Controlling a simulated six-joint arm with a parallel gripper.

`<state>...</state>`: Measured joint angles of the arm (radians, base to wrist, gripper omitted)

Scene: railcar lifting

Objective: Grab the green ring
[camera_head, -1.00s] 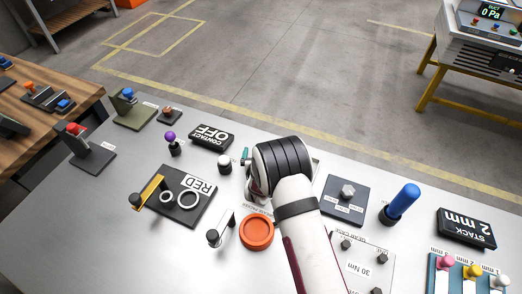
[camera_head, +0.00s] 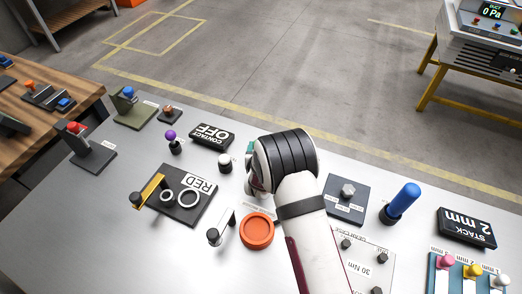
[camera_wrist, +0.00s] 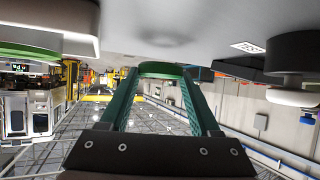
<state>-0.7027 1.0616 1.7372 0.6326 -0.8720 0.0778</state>
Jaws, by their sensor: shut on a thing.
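In the wrist view, a green curved band, which looks like the green ring (camera_wrist: 160,67), spans between the tips of my gripper (camera_wrist: 160,78). The two teal fingers lean inward towards it, and my gripper is shut on it. Only the near arc of the band shows, so its full shape is hidden. In the head view, my wrist covers the ring and most of my gripper; only a small teal piece of it (camera_head: 250,147) shows at the wrist's left side.
An orange-red round dish (camera_head: 257,231) lies just left of my forearm. A dark plate marked RED (camera_head: 182,205) with two pale rings is further left. A grey bolt plate (camera_head: 345,200) and a blue peg (camera_head: 402,201) stand to the right.

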